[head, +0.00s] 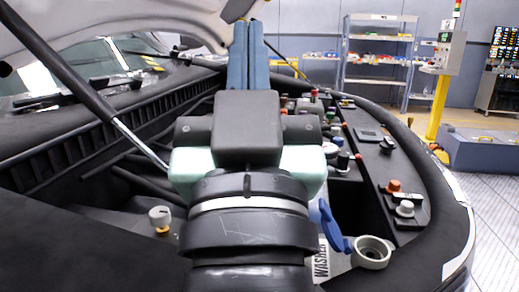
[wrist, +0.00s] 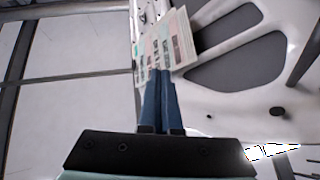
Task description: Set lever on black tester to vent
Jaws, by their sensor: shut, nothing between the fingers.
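My gripper (head: 249,55) points away from me over the car's engine bay in the head view, its two blue fingers together and empty. The blue fingers also show in the wrist view (wrist: 159,95), pressed side by side. I cannot make out the black tester or its lever for certain. Small dark parts with coloured caps (head: 343,158) crowd the bay just right of my gripper, and my wrist hides what lies behind it.
A washer filler neck (head: 371,252) with its blue cap (head: 334,227) flipped open is at lower right. A white-topped knob (head: 160,217) stands at left. The raised hood (head: 120,22) and its strut (head: 85,85) bound the upper left. Shelves (head: 375,60) stand far behind.

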